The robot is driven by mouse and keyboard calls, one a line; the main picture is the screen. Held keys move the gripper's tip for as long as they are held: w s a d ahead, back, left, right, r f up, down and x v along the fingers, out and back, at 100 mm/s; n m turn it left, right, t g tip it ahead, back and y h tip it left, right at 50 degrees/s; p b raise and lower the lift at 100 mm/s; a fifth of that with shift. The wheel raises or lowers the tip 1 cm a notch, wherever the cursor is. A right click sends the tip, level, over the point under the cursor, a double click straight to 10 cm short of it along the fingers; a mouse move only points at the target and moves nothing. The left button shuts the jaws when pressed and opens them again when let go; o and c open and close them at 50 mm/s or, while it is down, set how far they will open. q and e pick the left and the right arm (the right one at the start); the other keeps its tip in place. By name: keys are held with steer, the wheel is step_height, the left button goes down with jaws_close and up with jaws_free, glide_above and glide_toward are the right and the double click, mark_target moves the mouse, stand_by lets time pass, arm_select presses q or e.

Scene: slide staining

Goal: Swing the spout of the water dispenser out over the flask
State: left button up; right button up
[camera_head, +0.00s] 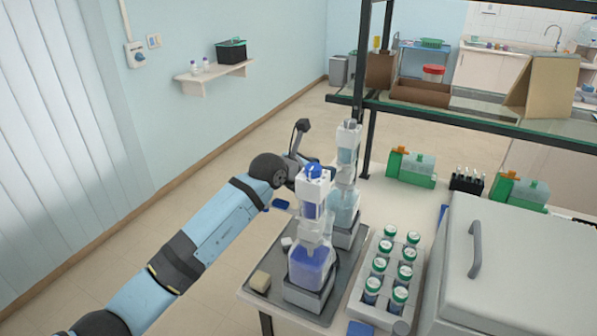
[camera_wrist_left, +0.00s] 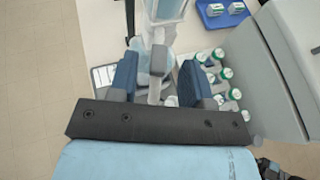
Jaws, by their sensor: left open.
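The rear dispenser (camera_head: 348,150) has a white frame and pale, clear contents, matching water. A flask (camera_head: 343,208) with pale blue liquid stands below it. The nearer dispenser (camera_head: 313,192) has blue-violet contents above a flask (camera_head: 311,262) of the same colour. My left gripper (camera_head: 297,187) is beside the two dispensers, partly hidden behind the nearer one. In the left wrist view its blue fingers (camera_wrist_left: 158,76) are open, with a pale narrow part (camera_wrist_left: 155,88), perhaps the spout, showing between them. Whether they touch it I cannot tell. My right gripper is in neither view.
A rack (camera_head: 369,312) of green-capped bottles and a large grey box (camera_head: 525,265) stand right. A shelf post (camera_head: 367,130) rises behind.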

arm_select(q)
steer(key=b+v, duration=0.1)
steer(key=v, duration=0.9)
steer(key=shift+s+a, duration=0.2)
steer(key=shift+a, duration=0.05)
steer(key=shift+r, duration=0.15)
